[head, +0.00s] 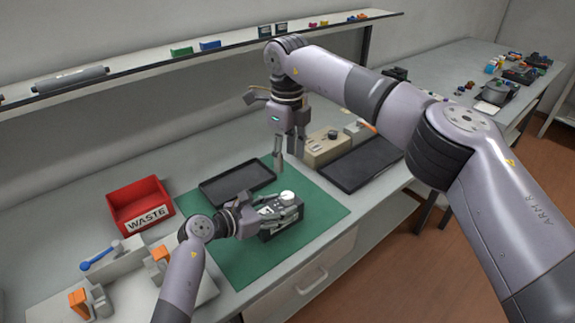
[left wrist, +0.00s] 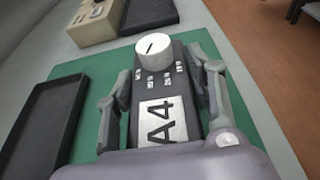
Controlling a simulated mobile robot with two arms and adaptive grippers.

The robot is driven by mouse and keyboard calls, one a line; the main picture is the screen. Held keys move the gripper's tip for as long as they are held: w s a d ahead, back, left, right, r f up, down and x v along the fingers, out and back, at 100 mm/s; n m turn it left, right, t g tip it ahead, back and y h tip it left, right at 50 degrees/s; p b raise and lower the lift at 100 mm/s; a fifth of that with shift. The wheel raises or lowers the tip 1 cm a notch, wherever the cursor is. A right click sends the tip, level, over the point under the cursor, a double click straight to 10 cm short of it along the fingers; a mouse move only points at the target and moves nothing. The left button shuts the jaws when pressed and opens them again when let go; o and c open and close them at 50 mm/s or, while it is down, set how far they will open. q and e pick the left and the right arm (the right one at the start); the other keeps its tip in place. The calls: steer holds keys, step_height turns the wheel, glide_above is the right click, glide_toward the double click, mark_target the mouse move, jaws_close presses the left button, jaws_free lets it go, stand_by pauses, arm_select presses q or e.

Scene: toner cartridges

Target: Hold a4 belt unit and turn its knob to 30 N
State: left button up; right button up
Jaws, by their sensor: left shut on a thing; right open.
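The A4 belt unit (head: 270,234) is a dark block on the green mat (head: 316,212). In the left wrist view its label (left wrist: 161,122) reads A4, and a white round knob (left wrist: 153,50) with a dark pointer line stands at its far end, with small white markings in front of it. The knob also shows in the head view (head: 287,196). My left gripper (head: 290,208) is shut on the belt unit, one finger along each side. My right gripper (head: 287,160) is open and empty, pointing down above the mat's far edge, apart from the knob.
A black tray (head: 222,199) lies at the mat's back left. A red WASTE bin (head: 117,206) stands left. A beige box (head: 313,158) and a larger dark tray (head: 350,181) lie at the right. White fixtures with orange parts stand at front left.

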arm_select(q)
steer(key=shift+f, duration=0.15)
steer(key=o, duration=1.7)
steer(key=shift+c, duration=0.2)
